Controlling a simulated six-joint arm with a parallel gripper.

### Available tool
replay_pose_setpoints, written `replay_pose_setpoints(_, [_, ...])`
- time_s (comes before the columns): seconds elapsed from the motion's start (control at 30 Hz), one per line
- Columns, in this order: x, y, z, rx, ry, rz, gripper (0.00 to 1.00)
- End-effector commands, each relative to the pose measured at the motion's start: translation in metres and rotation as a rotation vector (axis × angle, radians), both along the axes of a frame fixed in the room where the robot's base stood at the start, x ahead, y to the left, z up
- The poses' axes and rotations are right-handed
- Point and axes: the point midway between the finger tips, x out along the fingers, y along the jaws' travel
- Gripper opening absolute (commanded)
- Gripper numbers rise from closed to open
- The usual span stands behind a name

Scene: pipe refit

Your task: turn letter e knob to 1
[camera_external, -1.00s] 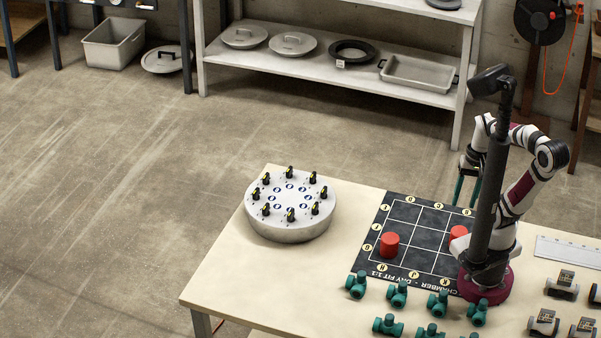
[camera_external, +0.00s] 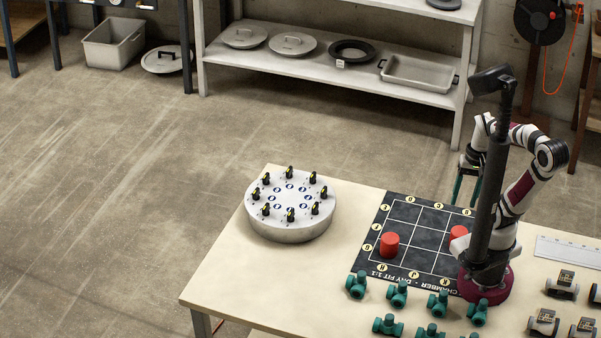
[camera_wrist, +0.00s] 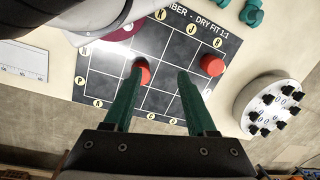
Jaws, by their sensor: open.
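A round grey-white dial unit (camera_external: 290,233) stands at the table's far left corner. A ring of several black knobs with yellow marks, one of them this knob (camera_external: 290,172), sits on its top. The letters beside the knobs are too small to read, so I cannot tell which is the letter e knob. The unit also shows at the right of the wrist view (camera_wrist: 243,104). My gripper (camera_wrist: 160,76) has green fingers, apart and empty, above the black grid mat. In the external view my gripper (camera_external: 465,190) is far right of the dial unit, partly behind my arm.
A black grid mat (camera_external: 408,218) holds two red cylinders, one left (camera_external: 389,245) and one right (camera_external: 458,233). Several green pipe fittings (camera_external: 397,293) stand at the table's front. A white ruled plate (camera_external: 568,251) lies right. Bare table lies between dial unit and mat.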

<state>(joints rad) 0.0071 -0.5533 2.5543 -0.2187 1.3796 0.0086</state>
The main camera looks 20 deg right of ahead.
Motion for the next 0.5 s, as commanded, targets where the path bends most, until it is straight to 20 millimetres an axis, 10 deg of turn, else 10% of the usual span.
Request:
replay_pose_setpoints(0.13, [0.075, 0.014, 0.029, 0.001, -0.082, 0.21, 0.76])
replay_pose_setpoints(0.27, [0.209, 0.065, 0.05, -0.008, -0.242, 0.594, 0.76])
replay_pose_setpoints(0.4, [0.319, 0.141, 0.036, -0.03, -0.404, 0.955, 0.76])
replay_pose_setpoints(0.5, [0.36, 0.182, 0.019, -0.046, -0.481, 1.118, 0.76])
